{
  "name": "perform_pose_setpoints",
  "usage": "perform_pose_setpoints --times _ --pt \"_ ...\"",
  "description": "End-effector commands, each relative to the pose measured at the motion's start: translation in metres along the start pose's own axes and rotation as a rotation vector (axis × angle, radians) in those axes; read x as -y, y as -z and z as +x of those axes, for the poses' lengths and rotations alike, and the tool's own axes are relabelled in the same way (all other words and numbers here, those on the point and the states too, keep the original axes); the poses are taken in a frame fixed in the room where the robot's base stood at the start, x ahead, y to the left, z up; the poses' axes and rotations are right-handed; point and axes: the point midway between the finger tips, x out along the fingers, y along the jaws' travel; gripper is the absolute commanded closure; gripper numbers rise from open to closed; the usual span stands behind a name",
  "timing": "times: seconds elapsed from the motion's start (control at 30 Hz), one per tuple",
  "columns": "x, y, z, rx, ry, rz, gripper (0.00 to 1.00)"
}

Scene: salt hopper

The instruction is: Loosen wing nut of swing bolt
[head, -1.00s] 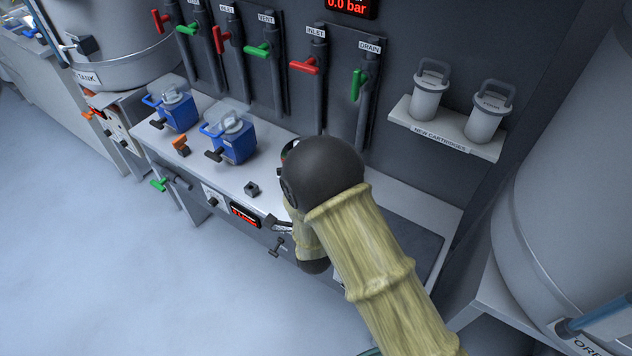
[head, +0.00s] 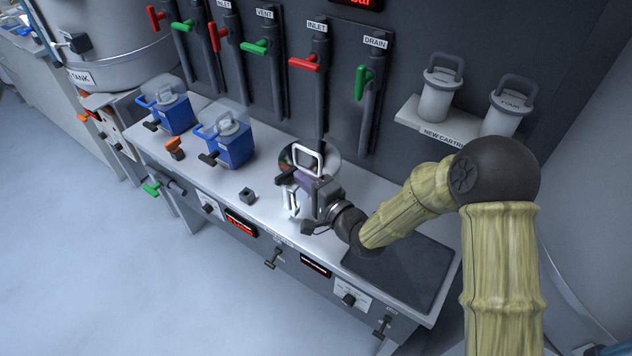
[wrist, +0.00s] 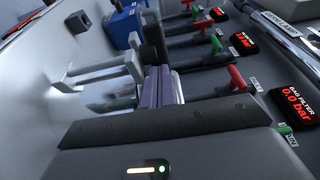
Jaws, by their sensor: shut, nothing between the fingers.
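My gripper (head: 297,183) is at the clear-lidded housing with a white handle (head: 318,154) on the bench. In the wrist view its two purple-grey fingers (wrist: 161,86) are together with nothing between them. A pale grey bracket-like handle (wrist: 100,74) lies just left of the fingers there. I cannot make out the swing bolt or wing nut at this housing; my gripper and wrist cover part of it. Two blue housings, a nearer one (head: 235,150) and a farther one (head: 177,116), stand to the left, each with a black T-shaped piece at its front.
Red and green valve handles, such as the drain valve (head: 362,82), line the back panel. A small black block (head: 247,195) and an orange piece (head: 175,148) are on the bench. A shelf (head: 425,128) holds two cartridges. A dark mat (head: 400,275) lies clear at right.

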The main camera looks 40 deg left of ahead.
Motion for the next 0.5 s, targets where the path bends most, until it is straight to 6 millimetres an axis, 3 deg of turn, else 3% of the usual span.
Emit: perform_pose_setpoints --times 0.5 --pt "0.0003 -0.0043 0.0076 0.015 0.001 0.000 1.00"
